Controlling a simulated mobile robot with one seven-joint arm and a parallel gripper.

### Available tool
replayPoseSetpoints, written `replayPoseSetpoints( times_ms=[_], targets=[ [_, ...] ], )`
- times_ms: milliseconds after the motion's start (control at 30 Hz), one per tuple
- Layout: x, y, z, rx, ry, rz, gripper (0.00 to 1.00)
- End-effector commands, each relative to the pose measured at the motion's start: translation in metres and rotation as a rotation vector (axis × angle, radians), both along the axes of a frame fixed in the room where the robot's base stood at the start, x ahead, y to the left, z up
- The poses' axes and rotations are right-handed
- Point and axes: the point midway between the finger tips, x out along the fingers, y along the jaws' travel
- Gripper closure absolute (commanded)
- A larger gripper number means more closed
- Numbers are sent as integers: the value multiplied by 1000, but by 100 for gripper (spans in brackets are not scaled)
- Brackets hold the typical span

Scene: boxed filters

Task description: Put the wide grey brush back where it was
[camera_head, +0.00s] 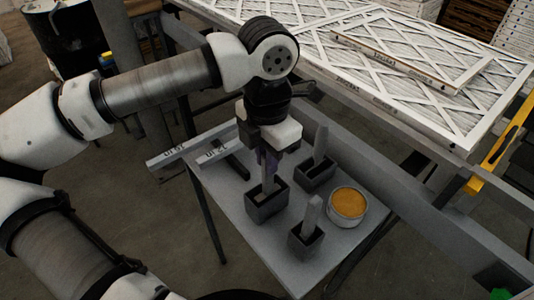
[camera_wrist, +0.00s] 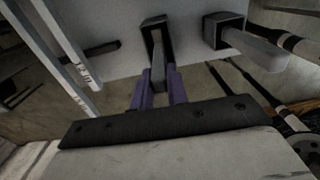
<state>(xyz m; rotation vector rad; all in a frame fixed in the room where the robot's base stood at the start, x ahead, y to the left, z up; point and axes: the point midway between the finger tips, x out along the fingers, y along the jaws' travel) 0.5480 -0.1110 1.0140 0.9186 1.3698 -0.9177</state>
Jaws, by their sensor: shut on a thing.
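My gripper (camera_head: 268,168) points down over the small grey table and is shut on a grey brush (camera_head: 267,185). In the wrist view, the purple fingers of my gripper (camera_wrist: 158,92) close on both sides of the brush (camera_wrist: 158,68). The brush's lower end lines up with the opening of a dark square holder (camera_head: 265,208), also in the wrist view (camera_wrist: 154,24), and appears to be inside it. Its depth there is hard to tell. Two similar holders carry grey brushes: one behind to the right (camera_head: 316,178), one in front (camera_head: 305,246).
A round can with an orange top (camera_head: 348,204) stands at the table's right. Pale marked bars (camera_head: 182,152) lie at the left edge, with a dark bar beside them. Large framed filters (camera_head: 400,50) lie behind. The table's (camera_head: 230,192) front left is clear.

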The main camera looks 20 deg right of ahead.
Motion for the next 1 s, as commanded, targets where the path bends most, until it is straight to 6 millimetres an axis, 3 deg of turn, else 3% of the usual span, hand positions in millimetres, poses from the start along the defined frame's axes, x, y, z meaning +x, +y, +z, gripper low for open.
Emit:
replayPoseSetpoints(
  times_ms=[233,267,400,800,1000],
  targets=[
    [0,0,-4,0,0,1,100],
    [0,0,-2,0,0,0,80],
    [0,0,-2,0,0,0,62],
    [1,0,4,0,-1,1,62],
    [1,0,40,-1,-4,3,62]
  ],
)
